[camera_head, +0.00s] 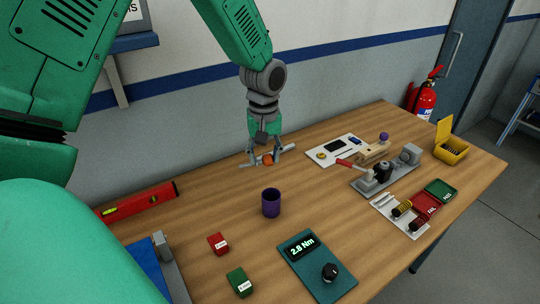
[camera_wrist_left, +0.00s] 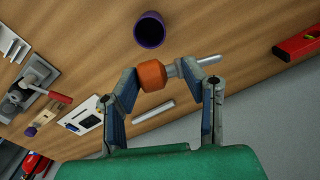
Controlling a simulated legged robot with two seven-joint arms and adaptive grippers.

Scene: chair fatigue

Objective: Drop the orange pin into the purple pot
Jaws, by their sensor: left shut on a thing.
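The purple pot (camera_head: 271,203) stands upright on the wooden table, near the middle in the head view. It also shows at the top of the left wrist view (camera_wrist_left: 150,31), its dark opening visible. My left gripper (camera_head: 266,157) is behind the pot in the head view, over the back part of the table. Its fingers are shut on the orange pin, whose orange head (camera_wrist_left: 152,75) sits between the fingertips in the left wrist view. The pin's grey shaft (camera_wrist_left: 196,64) sticks out to the right there. The pin is apart from the pot. My right gripper is not in view.
A grey rod (camera_wrist_left: 152,112) lies on the table near the gripper. A red level (camera_head: 138,202) lies at the left, and a red block (camera_head: 218,243), a green block (camera_head: 240,282) and a torque meter (camera_head: 317,268) are in front. A clamp fixture (camera_head: 385,174) stands right. Table around the pot is clear.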

